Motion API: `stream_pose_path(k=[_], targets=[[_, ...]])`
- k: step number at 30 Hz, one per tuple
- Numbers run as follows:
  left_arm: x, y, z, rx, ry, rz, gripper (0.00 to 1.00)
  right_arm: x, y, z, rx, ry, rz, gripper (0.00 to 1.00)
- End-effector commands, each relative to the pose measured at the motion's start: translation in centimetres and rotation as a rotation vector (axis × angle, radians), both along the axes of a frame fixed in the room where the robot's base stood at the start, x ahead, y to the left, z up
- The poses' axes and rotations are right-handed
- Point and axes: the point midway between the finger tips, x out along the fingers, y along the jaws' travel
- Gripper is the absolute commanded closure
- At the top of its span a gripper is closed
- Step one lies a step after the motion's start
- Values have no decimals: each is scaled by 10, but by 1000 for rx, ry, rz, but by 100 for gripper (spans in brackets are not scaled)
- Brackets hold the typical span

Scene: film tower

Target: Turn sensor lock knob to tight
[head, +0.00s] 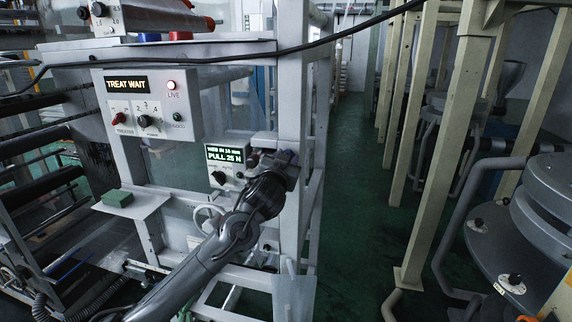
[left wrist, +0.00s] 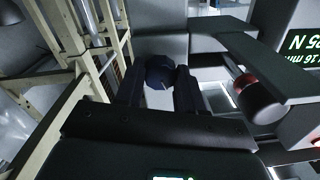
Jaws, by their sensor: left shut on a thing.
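A dark round knob (left wrist: 158,70) shows in the left wrist view between the two fingers of my left gripper (left wrist: 158,90). I take it to be the sensor lock knob. The fingers are shut on its sides, and no pointer or tight mark is readable on it. In the head view my left gripper (head: 286,158) is at the white upright post, just right of the small display box, and largely hides the knob there. My right gripper is in neither view.
A display (head: 226,154) reads "PULL 25 N", with a black knob (head: 218,177) below it. A control box (head: 190,85) reads "TREAT WAIT". A black cable crosses above. The green aisle floor (head: 352,190) at right is clear.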

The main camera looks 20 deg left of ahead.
Motion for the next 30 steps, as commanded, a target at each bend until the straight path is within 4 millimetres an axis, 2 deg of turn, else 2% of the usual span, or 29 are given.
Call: stream_pose_path(k=[30], targets=[[0, 1, -1, 938, 83, 2, 93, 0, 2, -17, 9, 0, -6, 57]])
